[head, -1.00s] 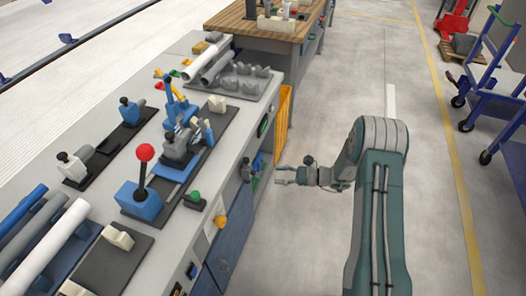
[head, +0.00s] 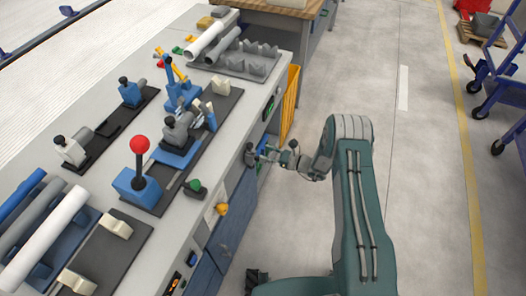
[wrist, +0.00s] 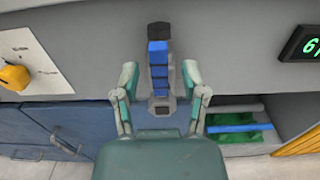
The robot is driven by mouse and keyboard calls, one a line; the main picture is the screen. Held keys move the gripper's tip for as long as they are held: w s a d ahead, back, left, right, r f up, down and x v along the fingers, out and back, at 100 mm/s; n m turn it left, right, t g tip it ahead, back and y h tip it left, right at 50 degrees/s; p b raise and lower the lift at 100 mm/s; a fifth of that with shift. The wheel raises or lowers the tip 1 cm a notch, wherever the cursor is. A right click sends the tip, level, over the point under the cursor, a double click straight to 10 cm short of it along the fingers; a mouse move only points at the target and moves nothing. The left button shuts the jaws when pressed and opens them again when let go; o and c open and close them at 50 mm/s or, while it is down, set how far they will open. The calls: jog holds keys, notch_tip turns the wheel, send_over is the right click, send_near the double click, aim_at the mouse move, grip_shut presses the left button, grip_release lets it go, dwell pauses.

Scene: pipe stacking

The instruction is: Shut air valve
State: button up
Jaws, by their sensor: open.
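A valve with an upright blue and dark lever (wrist: 158,62) is mounted on the grey front face of the bench; it looks like the air valve. Its grey body (head: 249,155) also shows in the head view, partly beside my fingers. My gripper (wrist: 160,80) is open, with one finger on each side of the lever in the wrist view. Gaps show between the fingers and the lever, and I cannot tell the exact depth. In the head view my gripper (head: 268,151) reaches the bench front from the right.
A yellow knob (wrist: 14,77) on a white plate is left of the valve. A green-digit display (wrist: 304,44) is to its right, above an open shelf. The bench top (head: 215,120) holds pipes, clamps and a red-ball lever. Open floor lies right.

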jog(key=shift+x, duration=0.8)
grip_shut()
jog(key=shift+w+m, duration=0.2)
jog(key=shift+m, duration=0.1)
jog(key=w+d+f+m, duration=0.2)
jog(key=w+f+m, duration=0.3)
jog(key=m, duration=1.2)
jog(key=shift+f, duration=0.2)
jog(key=shift+w+m, duration=0.1)
jog(key=shift+m, duration=0.2)
